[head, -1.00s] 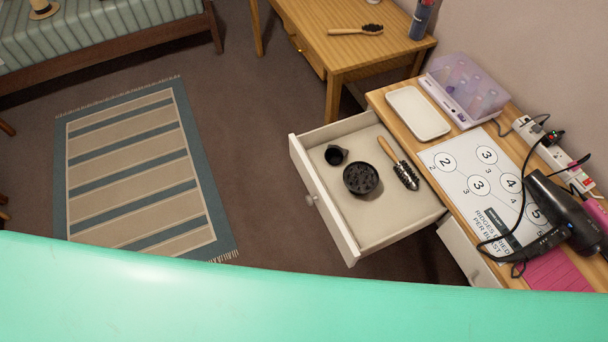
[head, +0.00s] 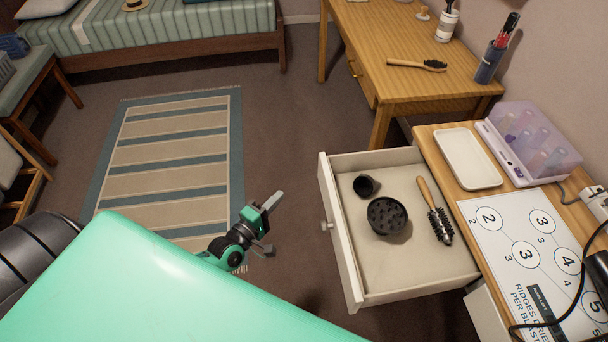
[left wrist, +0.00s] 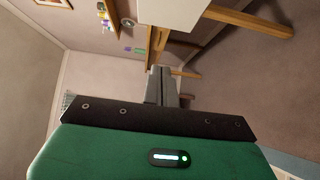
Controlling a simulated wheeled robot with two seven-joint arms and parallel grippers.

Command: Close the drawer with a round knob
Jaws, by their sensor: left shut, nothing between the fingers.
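The white drawer (head: 345,247) is pulled out from the wooden-topped dresser at the right in the head view. Its small round knob (head: 327,226) is on the front panel, which faces left. Inside lie a round black diffuser (head: 388,215), a small black nozzle (head: 366,186) and a round brush with a wooden handle (head: 434,208). My left gripper (head: 272,201) is left of the drawer front, apart from the knob, with its fingers together and empty. In the left wrist view its fingers (left wrist: 162,85) also show closed. My right gripper is not in view.
The dresser top holds a white tray (head: 468,158), a purple clear box (head: 527,143), a numbered sheet (head: 500,230) and a black cable. A wooden table (head: 410,45) stands behind. A striped rug (head: 170,150) lies on open floor to the left.

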